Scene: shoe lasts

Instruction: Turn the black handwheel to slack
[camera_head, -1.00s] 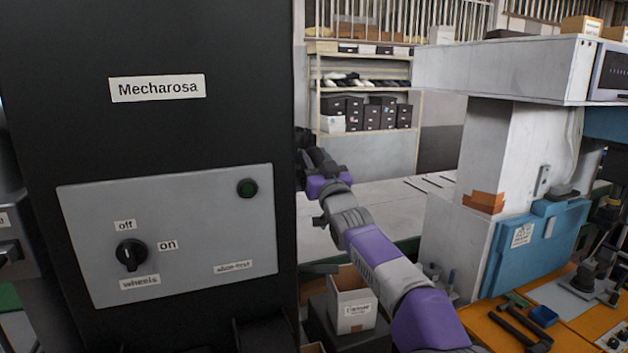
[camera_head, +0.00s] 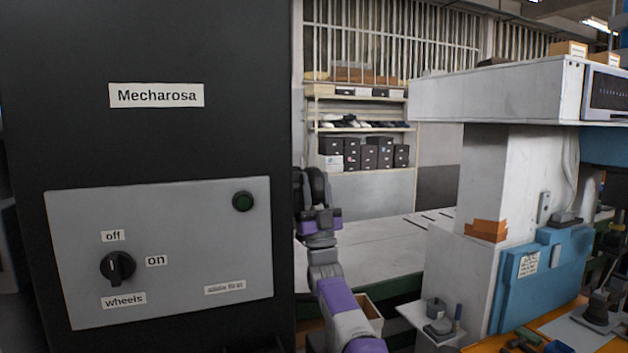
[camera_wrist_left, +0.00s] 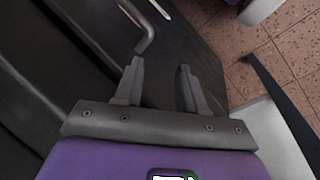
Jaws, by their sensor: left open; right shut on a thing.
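My right gripper (camera_head: 311,196) is at the far end of my purple and grey arm in the head view, close against the right edge of the black Mecharosa cabinet (camera_head: 230,80). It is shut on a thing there. Its fingertips are dark and hard to make out. I cannot clearly tell a black handwheel from the dark shapes around this gripper. My left gripper (camera_wrist_left: 160,85) shows in the left wrist view, open and with nothing between its fingers, above a dark surface. It does not show in the head view.
A pale worktop (camera_head: 375,245) lies behind my right arm. A white machine (camera_head: 490,95) stands at right. Brown floor tiles (camera_wrist_left: 280,50) show.

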